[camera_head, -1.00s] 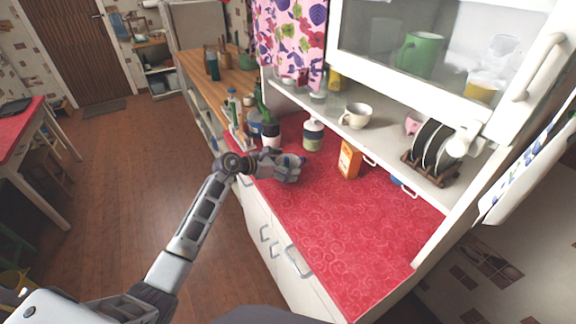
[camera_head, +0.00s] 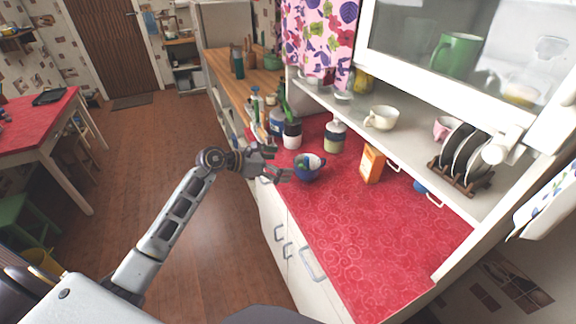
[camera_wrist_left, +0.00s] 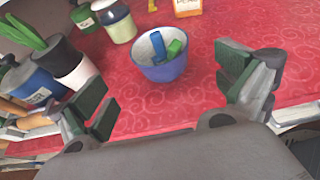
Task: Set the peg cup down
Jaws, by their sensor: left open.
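The peg cup (camera_head: 308,171) is a small blue cup with a pale inside. It stands upright on the red counter (camera_head: 360,235), near its left edge. In the left wrist view the cup (camera_wrist_left: 161,66) holds a blue peg and a green peg. My left gripper (camera_head: 283,172) is open and empty, just left of the cup in the head view. In the left wrist view its fingers (camera_wrist_left: 170,95) are spread wide, with the cup beyond them and apart from both. My right gripper is in neither view.
A lidded jar (camera_head: 335,137) and an orange box (camera_head: 372,164) stand behind the cup. A black-and-white container (camera_head: 292,134) and bottles crowd the counter's far left. A shelf with a cream mug (camera_head: 381,117) and a plate rack (camera_head: 462,170) runs along the back. The counter's front is clear.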

